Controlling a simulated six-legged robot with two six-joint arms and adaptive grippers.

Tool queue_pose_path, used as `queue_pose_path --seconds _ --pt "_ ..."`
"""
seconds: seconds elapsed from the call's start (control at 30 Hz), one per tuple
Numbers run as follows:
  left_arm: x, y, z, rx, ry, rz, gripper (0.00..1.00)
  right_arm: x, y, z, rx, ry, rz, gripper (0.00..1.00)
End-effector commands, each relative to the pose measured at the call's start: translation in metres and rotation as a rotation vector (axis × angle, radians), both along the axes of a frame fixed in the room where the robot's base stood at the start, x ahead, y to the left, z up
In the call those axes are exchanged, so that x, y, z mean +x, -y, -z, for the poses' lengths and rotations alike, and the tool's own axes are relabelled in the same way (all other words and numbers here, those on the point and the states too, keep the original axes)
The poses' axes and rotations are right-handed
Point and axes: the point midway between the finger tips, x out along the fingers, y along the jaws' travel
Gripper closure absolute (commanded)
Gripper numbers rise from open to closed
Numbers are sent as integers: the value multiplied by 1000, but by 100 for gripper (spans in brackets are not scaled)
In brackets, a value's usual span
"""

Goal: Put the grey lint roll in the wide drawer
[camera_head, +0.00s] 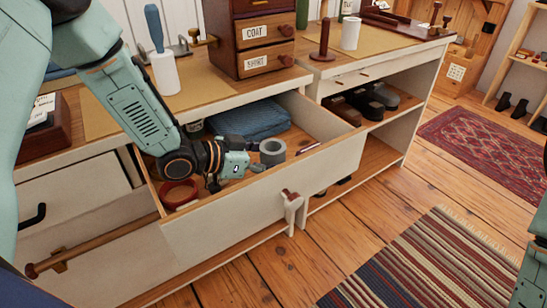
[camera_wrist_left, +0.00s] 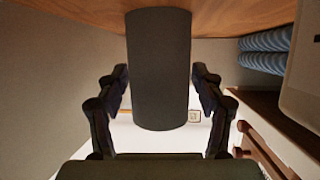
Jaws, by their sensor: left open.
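The grey lint roll (camera_head: 272,152) stands upright inside the pulled-out wide drawer (camera_head: 270,190), near its front right part. In the left wrist view the roll (camera_wrist_left: 158,75) is a dark grey cylinder with its end against the wooden drawer floor. My left gripper (camera_head: 248,164) reaches low into the drawer from the left. Its open fingers (camera_wrist_left: 160,85) lie on either side of the roll, very close to it; I cannot tell whether they touch. My right gripper is out of view.
The drawer also holds a folded blue cloth (camera_head: 250,119) behind the roll and a red ring (camera_head: 179,193) at left. Shoes (camera_head: 365,100) fill the shelf at right.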

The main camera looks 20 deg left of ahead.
Motion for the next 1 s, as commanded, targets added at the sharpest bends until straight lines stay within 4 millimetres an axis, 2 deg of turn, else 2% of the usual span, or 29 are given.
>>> queue_pose_path --seconds 0.37,0.8,1.0 --pt "-2 -3 -7 -2 1 -3 31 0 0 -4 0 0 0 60" --pt "-36 -38 -29 -4 0 -4 31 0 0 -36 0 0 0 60" --pt "-46 -46 -33 -2 0 -2 31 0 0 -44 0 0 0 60"
